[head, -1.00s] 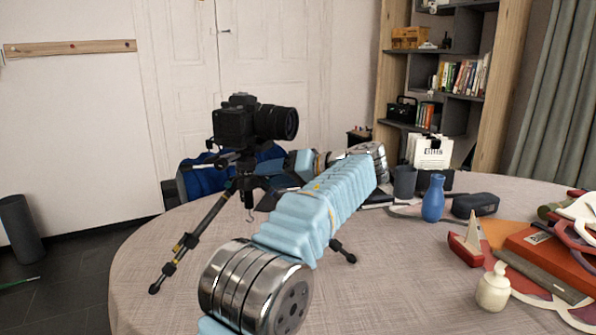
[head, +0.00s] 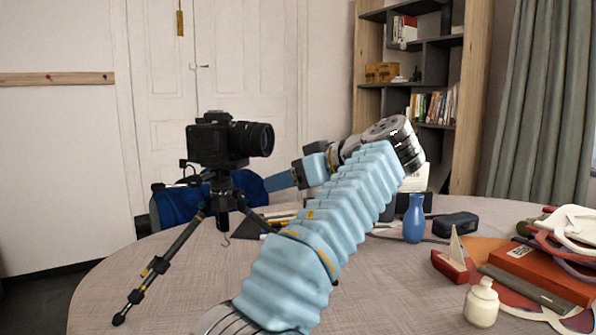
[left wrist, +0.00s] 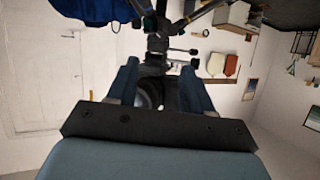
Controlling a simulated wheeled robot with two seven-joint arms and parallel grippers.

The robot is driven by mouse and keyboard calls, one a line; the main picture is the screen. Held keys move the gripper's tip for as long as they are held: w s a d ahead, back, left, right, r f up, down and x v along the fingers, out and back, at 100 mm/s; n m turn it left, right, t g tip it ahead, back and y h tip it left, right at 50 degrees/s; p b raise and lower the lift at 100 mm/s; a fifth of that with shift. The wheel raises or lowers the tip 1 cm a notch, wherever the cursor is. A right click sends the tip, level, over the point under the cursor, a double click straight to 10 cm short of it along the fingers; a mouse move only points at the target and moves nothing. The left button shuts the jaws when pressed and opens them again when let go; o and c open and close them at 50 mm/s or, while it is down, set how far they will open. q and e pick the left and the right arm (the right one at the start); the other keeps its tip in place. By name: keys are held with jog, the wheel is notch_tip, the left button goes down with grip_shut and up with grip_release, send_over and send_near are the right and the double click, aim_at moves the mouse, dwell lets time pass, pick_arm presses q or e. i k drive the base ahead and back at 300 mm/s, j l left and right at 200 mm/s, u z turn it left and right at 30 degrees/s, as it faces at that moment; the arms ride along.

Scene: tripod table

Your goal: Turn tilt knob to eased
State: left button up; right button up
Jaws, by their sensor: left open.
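A black camera (head: 225,140) sits on a black tripod (head: 222,192) on the table, its lens facing right. A thin handle (head: 176,185) sticks out left from the tripod head. I cannot single out the tilt knob or its setting. My left gripper (head: 275,182) points left, to the right of the tripod head and below the lens, apparently apart from both. In the left wrist view, its two blue fingers (left wrist: 159,68) are spread, with nothing held. The camera lens (left wrist: 149,93) and the tripod head (left wrist: 157,45) show upside down between and beyond them. My right gripper is out of view.
A blue vase (head: 414,220), a dark case (head: 456,225), a toy boat (head: 453,263), a cream bottle (head: 481,303) and a red box (head: 540,272) lie on the right of the table (head: 390,290). A blue chair (head: 180,208) stands behind the tripod.

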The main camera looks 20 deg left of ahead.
aim_at(194, 181)
jog(key=k, duration=1.5)
